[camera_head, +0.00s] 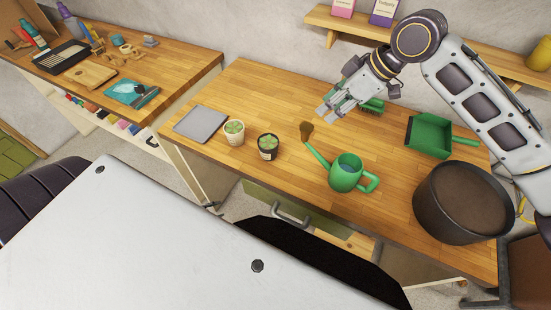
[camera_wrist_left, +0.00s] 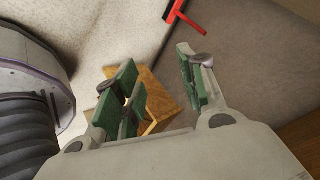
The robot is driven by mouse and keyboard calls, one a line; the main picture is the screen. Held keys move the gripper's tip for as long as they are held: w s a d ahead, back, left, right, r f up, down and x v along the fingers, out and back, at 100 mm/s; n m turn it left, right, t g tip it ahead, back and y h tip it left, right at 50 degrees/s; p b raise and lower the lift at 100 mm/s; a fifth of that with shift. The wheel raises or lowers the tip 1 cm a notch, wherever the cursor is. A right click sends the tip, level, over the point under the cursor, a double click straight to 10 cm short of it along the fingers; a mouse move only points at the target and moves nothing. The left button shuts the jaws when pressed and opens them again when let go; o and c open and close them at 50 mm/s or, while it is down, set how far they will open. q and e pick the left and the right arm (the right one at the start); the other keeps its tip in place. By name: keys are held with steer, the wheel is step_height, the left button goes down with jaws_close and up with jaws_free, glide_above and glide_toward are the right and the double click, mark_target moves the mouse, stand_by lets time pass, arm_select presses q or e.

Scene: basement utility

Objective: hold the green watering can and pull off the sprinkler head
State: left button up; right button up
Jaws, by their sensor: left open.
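The green watering can (camera_head: 345,173) stands upright on the wooden workbench in the head view. Its spout points up and left, with the brown sprinkler head (camera_head: 306,131) on its end. My right gripper (camera_head: 325,108) is above the bench, just up and right of the sprinkler head and apart from it. Its fingers look spread and empty. My left gripper (camera_wrist_left: 158,62) shows only in the left wrist view, with green-padded fingers open and nothing between them. It is away from the can, which does not show there.
Two potted plants (camera_head: 234,132) (camera_head: 268,147) and a grey tablet-like slab (camera_head: 201,124) lie left of the can. A large dark pot (camera_head: 428,205) and a green dustpan (camera_head: 428,135) are to its right. A green brush (camera_head: 372,105) lies behind my right gripper.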

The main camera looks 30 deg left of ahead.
arm_select(q)
steer(key=s+d+r+m+g+h, duration=0.1)
steer(key=d+r+m+h, duration=0.45)
steer(key=r, duration=0.65)
steer(key=s+d+r+m+h, duration=0.1)
steer(key=d+r+m+h, duration=0.4)
steer(key=r, duration=0.7)
steer(key=w+d+r+m+g, duration=0.35)
steer(key=d+r+m, duration=0.45)
steer(key=d, duration=0.5)
steer(key=m+t+y, duration=0.1)
steer(key=m+t, duration=0.4)
steer(key=t, duration=0.1)
glide_toward(316, 154)
steer(key=s, duration=0.2)
steer(key=s+a+f, duration=0.1)
steer(key=shift+s, duration=0.35)
steer(key=shift+w+a+r+t+y, duration=0.45)
steer(key=shift+w+a+r, duration=0.05)
steer(key=shift+a, duration=0.1)
steer(key=shift+w+d, duration=0.2)
steer(key=shift+w, duration=0.05)
steer(key=shift+x, duration=6.6)
